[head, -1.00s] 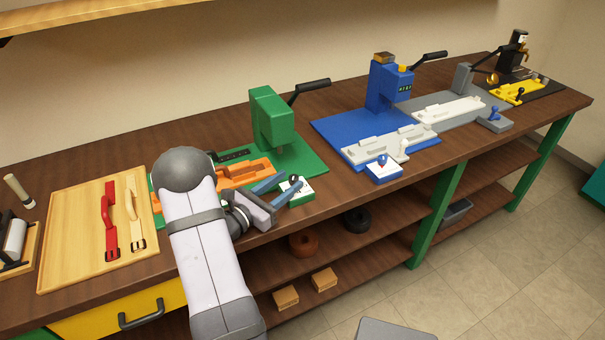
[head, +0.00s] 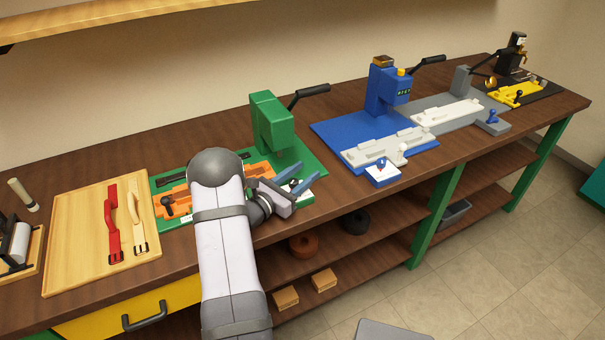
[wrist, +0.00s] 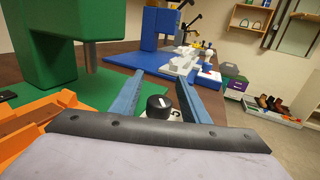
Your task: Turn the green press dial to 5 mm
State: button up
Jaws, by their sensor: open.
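The green press (head: 271,124) stands on its green base plate at the middle of the bench, with an orange fixture (head: 178,202) in front of it. Its dial shows in the wrist view as a black knob (wrist: 158,106) with a white pointer line, on a small white plate (wrist: 172,117). My gripper (head: 304,184) is open at the front right corner of the green base. In the wrist view its two blue fingers (wrist: 157,88) stand on either side of the knob, with gaps visible. In the head view the dial is hidden behind the gripper. The scale reading is not legible.
A blue press (head: 386,90) with its own white-topped dial box (head: 382,173) stands to the right. The bench's front edge runs close beneath my gripper.

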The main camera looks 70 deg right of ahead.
aim_at(290, 184)
grip_shut()
jog(key=c, duration=1.1)
grip_release()
jog(key=o, duration=1.1)
jog(key=shift+a, duration=0.1)
jog(key=shift+w+a+f+b, duration=0.1)
jog(key=shift+w+a+b, duration=0.25)
jog(key=shift+a, duration=0.25)
jog(key=shift+b+v, duration=0.65)
jog(key=shift+v, duration=2.3)
